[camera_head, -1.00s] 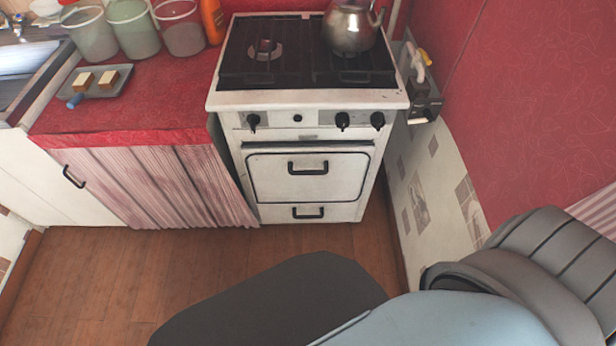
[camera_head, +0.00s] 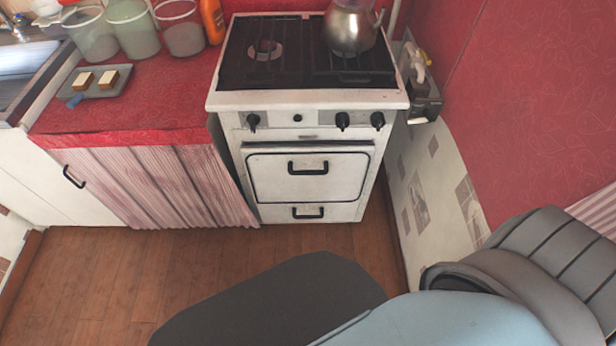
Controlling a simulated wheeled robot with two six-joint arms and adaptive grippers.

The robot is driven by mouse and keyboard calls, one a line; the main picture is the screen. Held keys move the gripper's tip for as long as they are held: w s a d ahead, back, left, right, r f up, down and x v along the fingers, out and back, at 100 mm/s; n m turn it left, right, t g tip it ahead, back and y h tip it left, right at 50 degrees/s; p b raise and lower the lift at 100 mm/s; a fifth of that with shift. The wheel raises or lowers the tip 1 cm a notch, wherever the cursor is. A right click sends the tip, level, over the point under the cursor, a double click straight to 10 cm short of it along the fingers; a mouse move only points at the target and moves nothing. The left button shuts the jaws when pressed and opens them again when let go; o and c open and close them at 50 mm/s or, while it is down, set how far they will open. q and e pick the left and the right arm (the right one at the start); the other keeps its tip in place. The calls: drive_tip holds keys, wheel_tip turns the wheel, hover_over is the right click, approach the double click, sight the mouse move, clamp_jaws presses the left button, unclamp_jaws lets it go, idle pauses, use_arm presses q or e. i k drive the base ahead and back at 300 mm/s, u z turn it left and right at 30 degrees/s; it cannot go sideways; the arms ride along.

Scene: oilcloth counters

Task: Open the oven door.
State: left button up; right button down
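The white oven (camera_head: 358,211) stands against the red wall in the upper middle. Its front door (camera_head: 271,182) is a white panel with a black bar handle (camera_head: 308,168) near its top, and it looks shut. Below it is a lower panel (camera_head: 275,213) with a second black handle (camera_head: 308,212), also shut. Black knobs (camera_head: 343,121) sit on the strip above the door. Neither of my grippers shows in the head view. Nothing touches the door or its handle.
A metal kettle (camera_head: 350,28) stands on the hob. A red-topped counter (camera_head: 160,95) with containers and a tray (camera_head: 124,76) adjoins on the left. Wooden floor (camera_head: 150,262) before the oven is clear. Grey and light-blue shapes I cannot identify fill the lower right.

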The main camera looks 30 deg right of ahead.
sight(327, 172)
drive_tip(key=z, duration=0.8)
drive_tip(key=k, duration=0.15)
drive_tip(key=z, duration=0.4)
